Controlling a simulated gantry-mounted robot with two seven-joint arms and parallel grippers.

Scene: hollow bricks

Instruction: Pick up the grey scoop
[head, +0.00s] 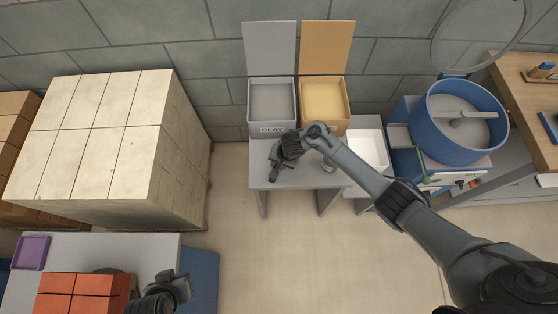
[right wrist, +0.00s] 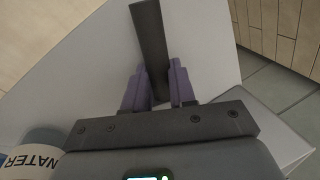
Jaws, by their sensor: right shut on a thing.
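My right gripper (head: 275,174) is over the small grey table (head: 300,178), in front of the clay bin. In the right wrist view its two purple fingers (right wrist: 155,88) are shut on a long dark grey piece, which I take to be the grey scoop (right wrist: 150,38). The piece sticks out beyond the fingertips; the rest of it is hidden by the gripper. In the head view the scoop cannot be told apart from the dark gripper. My left gripper (head: 172,288) is at the bottom left, by the red bricks; its fingers are not clear.
A clay bin (head: 271,101) and a bin of yellow material (head: 323,100) stand at the table's back with lids up. A container marked WATER (right wrist: 30,155) is close to my right gripper. A white tray (head: 368,150) and blue mixer (head: 460,120) stand right; red bricks (head: 80,290) lie bottom left.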

